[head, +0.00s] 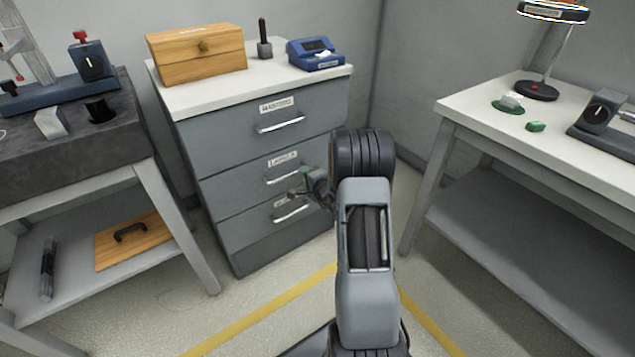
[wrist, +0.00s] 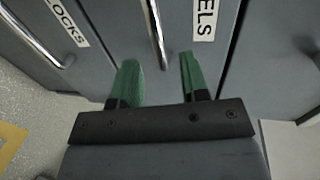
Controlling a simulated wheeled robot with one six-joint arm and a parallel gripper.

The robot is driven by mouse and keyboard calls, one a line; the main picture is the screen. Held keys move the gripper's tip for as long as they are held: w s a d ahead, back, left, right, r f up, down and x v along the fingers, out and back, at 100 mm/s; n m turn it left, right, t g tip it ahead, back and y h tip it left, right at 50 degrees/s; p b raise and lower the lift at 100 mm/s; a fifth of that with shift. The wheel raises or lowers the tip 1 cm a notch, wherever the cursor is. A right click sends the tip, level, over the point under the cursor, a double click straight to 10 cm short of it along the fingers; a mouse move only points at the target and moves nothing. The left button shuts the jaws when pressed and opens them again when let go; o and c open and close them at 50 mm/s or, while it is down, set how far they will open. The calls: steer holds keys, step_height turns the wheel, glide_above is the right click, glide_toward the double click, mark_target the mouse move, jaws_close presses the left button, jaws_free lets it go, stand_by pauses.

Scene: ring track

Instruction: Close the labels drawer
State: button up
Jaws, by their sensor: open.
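The labels drawer (head: 235,190) is the middle one of three in a grey cabinet. In the wrist view its front (wrist: 222,45) carries a label (wrist: 205,18) of which "ELS" shows. It looks flush or nearly so in the head view; I cannot tell whether a small gap is left. Its metal bar handle (head: 283,179) also shows in the wrist view (wrist: 156,30). My gripper (head: 303,184) is in front of the cabinet's right side. Its green fingers (wrist: 159,62) are open and empty, pointing at the drawer front, with the handle's end between them in the picture. Contact is unclear.
The top drawer (head: 225,135) and bottom drawer (head: 250,225) look shut. A wooden box (head: 175,65) and a blue device (head: 316,55) stand on the cabinet. A dark bench (head: 70,150) is at left, a white table (head: 560,140) at right. Floor in front is clear.

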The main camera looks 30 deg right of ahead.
steer(key=p+v, duration=0.1)
steer(key=v, duration=0.7)
stand_by(0.4)
steer(key=a+r+n+g+y+p, duration=0.2)
steer(key=a+r+n+y+p, duration=0.35)
steer(key=a+r, duration=0.55)
steer(key=s+a+r+n+g+y+p, duration=0.1)
steer(key=s+a+r+n+g+p, duration=0.35)
steer(key=a+r+p, duration=0.35)
steer(key=s+a+r+n+g+y+p, duration=0.25)
steer(key=s+a+r+g+p, duration=0.3)
steer(key=r, duration=0.45)
steer(key=s+d+r+n+h+p, duration=0.1)
steer(key=s+r+h+p, duration=0.3)
steer(key=r, duration=0.4)
steer(key=s+d+r+n+h+p, duration=0.2)
steer(key=s+r+n+h+p, duration=0.2)
steer(key=p, duration=0.5)
step_height(320, 180, up, 4)
steer(key=s+h, duration=0.1)
steer(key=s, duration=0.1)
steer(key=shift+s+d+h, duration=0.25)
steer(key=shift+s+h, duration=0.05)
steer(key=shift+d+f, duration=0.1)
steer(key=shift+f, duration=0.05)
